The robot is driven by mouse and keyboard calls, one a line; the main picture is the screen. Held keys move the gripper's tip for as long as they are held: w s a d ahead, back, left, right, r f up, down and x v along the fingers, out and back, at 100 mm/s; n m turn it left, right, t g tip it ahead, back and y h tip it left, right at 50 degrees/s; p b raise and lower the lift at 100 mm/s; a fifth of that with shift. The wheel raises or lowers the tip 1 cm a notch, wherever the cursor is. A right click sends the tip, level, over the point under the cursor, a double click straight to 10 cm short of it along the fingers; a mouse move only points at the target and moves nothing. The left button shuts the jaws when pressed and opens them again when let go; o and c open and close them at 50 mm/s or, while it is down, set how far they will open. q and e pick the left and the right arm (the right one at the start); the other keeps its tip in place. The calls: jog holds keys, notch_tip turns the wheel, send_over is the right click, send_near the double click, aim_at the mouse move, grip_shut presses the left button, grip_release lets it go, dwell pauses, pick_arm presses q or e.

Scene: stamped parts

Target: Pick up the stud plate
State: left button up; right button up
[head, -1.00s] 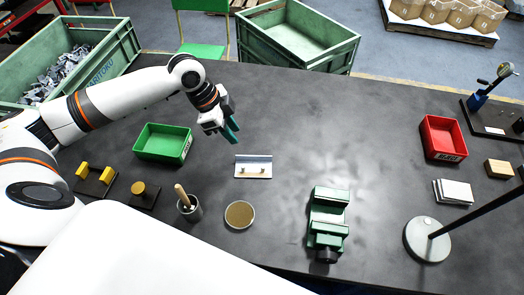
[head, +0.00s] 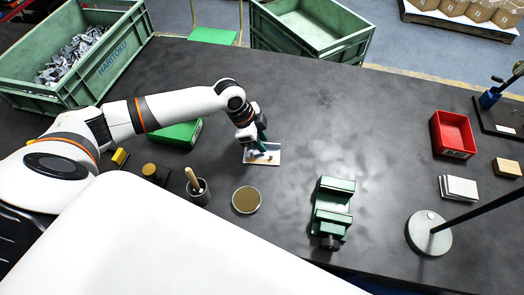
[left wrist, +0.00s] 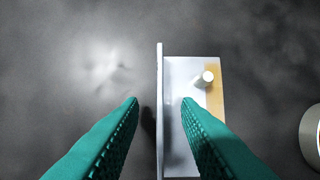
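The stud plate (head: 274,157) is a pale metal piece lying on the dark table, partly hidden by my left gripper (head: 260,139) in the head view. In the left wrist view the plate (left wrist: 179,150) has a thin upright flange, a flat base, a light stud and a tan strip. My left gripper (left wrist: 160,102) is open, with its green fingers pointing down at the plate. In that view the flange lies between the fingertips, and the right finger covers part of the base. I cannot tell whether the fingers touch it. My right gripper is not in view.
A round tan-topped dish (head: 246,200), a cup with a wooden handle (head: 198,192) and a green vise (head: 333,208) stand in front. A green tray (head: 174,136) is behind my left arm. A red bin (head: 453,134) stands right.

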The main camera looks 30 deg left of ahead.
pick_arm(q)
grip_shut()
jog(key=shift+r, duration=0.1)
dwell(0.3)
